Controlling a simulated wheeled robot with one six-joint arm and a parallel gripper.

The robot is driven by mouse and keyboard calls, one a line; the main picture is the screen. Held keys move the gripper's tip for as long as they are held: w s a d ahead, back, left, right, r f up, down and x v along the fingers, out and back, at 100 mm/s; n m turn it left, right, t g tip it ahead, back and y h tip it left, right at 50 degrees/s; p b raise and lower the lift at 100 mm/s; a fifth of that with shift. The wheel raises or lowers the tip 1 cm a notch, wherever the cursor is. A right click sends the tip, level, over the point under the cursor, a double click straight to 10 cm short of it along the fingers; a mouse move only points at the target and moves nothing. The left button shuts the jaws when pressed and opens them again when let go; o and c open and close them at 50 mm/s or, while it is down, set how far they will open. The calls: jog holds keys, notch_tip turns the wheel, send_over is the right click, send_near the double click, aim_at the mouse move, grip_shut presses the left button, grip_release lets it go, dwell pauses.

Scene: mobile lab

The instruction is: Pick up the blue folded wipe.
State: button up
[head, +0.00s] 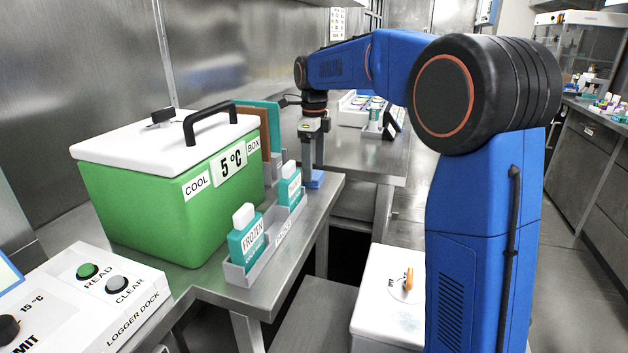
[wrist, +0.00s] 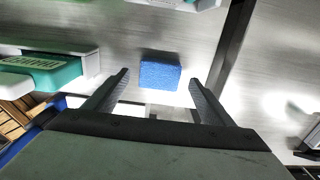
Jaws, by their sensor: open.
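The blue folded wipe (head: 315,179) lies on the steel bench near its front edge, to the right of the frozen pack rack. In the wrist view the wipe (wrist: 160,75) is a small blue textured block, seen ahead of and between the fingertips. My gripper (head: 312,184) points down at the wipe, with its fingers hiding part of it in the head view. In the wrist view my gripper (wrist: 159,75) is open and empty, with a finger on either side and a gap to the wipe on both sides. Whether the fingertips touch the bench cannot be told.
A green cool box (head: 150,200) with a white lid stands left on the bench. A grey rack (head: 254,270) with teal frozen packs stands along the front edge; it also shows in the wrist view (wrist: 91,63). A logger dock (head: 130,318) is at front left.

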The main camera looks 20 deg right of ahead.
aim_at(314, 175)
jog(key=shift+f, duration=1)
jog(key=c, duration=1.1)
jog(key=shift+c, duration=0.2)
notch_tip(314, 175, up, 10)
jog(key=o, duration=0.4)
jog(key=shift+c, duration=1.6)
jog(key=shift+s, duration=0.1)
